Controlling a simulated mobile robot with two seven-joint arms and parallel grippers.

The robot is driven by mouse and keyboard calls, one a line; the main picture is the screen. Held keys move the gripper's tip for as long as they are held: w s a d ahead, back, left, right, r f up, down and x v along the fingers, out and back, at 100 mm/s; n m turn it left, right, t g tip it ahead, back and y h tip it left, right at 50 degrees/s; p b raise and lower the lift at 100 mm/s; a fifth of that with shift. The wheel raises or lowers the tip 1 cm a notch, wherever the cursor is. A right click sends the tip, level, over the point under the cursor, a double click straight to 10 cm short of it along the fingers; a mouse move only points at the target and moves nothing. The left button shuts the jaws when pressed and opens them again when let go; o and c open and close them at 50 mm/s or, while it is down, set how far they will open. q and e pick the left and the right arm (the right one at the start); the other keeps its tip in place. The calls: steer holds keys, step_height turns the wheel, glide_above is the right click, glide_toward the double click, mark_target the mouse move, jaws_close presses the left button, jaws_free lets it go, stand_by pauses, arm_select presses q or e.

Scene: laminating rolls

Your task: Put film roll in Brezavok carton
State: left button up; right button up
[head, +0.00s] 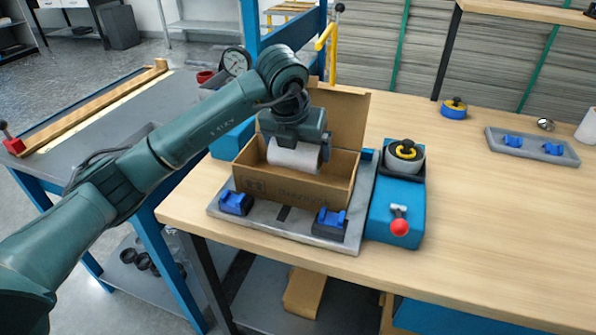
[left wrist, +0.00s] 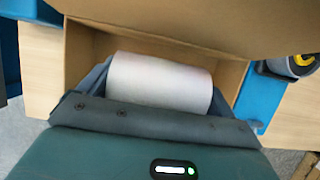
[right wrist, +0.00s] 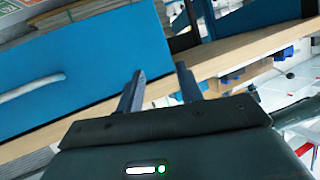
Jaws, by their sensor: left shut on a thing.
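The film roll (head: 293,157) is a white cylinder. My left gripper (head: 294,150) is shut on it and holds it lying sideways within the opening of the carton. The Brezavok carton (head: 290,189) is an open brown cardboard box with its rear flap standing up; the printing on its front is faint. In the left wrist view the white roll (left wrist: 160,80) lies between the fingers, with the carton walls around it. Whether the roll touches the carton floor is hidden. My right gripper (right wrist: 158,88) shows only in the right wrist view, its two fingers apart with nothing between them.
The carton stands on a grey plate (head: 285,226) with blue clamps at its front corners. A blue unit (head: 397,205) with a red-knobbed lever stands just right. A grey tray (head: 533,147) lies farther right. The wooden tabletop between is clear.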

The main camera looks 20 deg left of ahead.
mark_target(298, 165)
arm_select(q)
step_height(298, 165, down, 5)
steer(key=shift+r, duration=0.15)
steer(key=shift+f, duration=0.25)
arm_select(e)
steer(key=shift+f, duration=0.15)
arm_select(q)
steer(key=o, duration=0.8)
arm_select(e)
steer(key=shift+s, duration=0.15)
arm_select(q)
steer(key=shift+s+r, duration=0.1)
steer(key=shift+r, duration=0.25)
steer(key=v, duration=1.1)
steer(key=shift+s+r, duration=0.15)
steer(key=shift+r, duration=0.05)
arm_select(e)
steer(key=shift+a+f, duration=0.1)
